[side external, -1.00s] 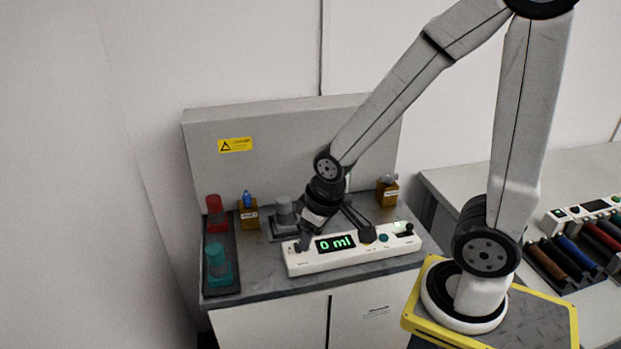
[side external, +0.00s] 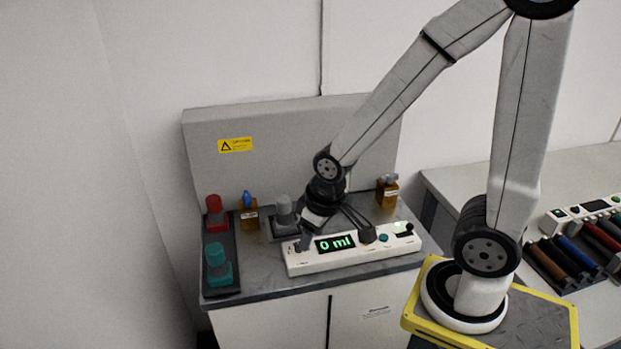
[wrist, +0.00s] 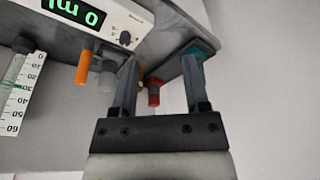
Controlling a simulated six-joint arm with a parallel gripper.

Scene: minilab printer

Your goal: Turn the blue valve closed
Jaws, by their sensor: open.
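The small blue valve (side external: 247,198) sits on top of an amber block with a white label (side external: 250,215), at the back left of the bench in the side view. I cannot make it out in the wrist view. My gripper (side external: 336,236) is open and points down over the white panel, to the right of the blue valve and apart from it. In the wrist view, my gripper (wrist: 158,72) shows its two fingers spread with nothing held between them.
A white panel (side external: 300,263) reads 0 ml. A red knob (side external: 214,206) and a teal knob (side external: 215,256) stand on a dark strip at left. A grey cylinder (side external: 284,207) stands between the blue valve and my gripper. Another amber block (side external: 387,195) is at right.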

